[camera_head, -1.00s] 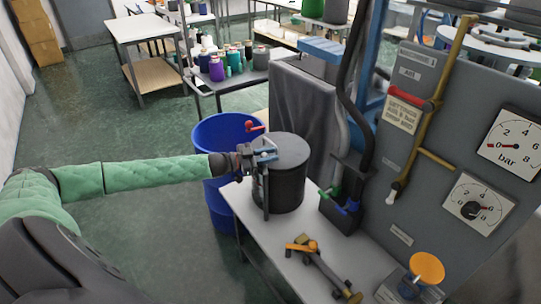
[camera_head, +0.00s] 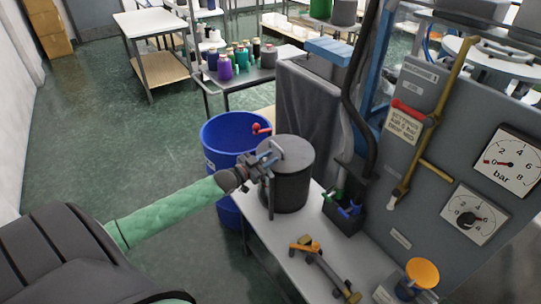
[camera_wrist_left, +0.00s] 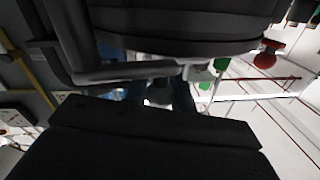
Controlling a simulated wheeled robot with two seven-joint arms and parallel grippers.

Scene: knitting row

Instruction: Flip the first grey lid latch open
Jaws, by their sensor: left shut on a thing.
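A dark grey round pot with a lid (camera_head: 291,152) stands on the white table's far left end. A grey latch (camera_head: 268,178) runs down the left side of the pot. My left gripper (camera_head: 260,166) is at the pot's left rim, shut on the grey latch; its fingers partly hide the latch. In the left wrist view the dark pot (camera_wrist_left: 180,45) fills the upper middle, with a grey bar (camera_wrist_left: 120,73) along it close to my dark gripper body. The exact grip is too dark to tell there. My right gripper is not in view.
A blue bin (camera_head: 232,132) stands on the floor behind the pot. A red-handled valve (camera_head: 261,128) is by the lid. A yellow-and-black tool (camera_head: 322,265) lies on the white table (camera_head: 285,246). The grey gauge panel (camera_head: 440,150) rises at the right.

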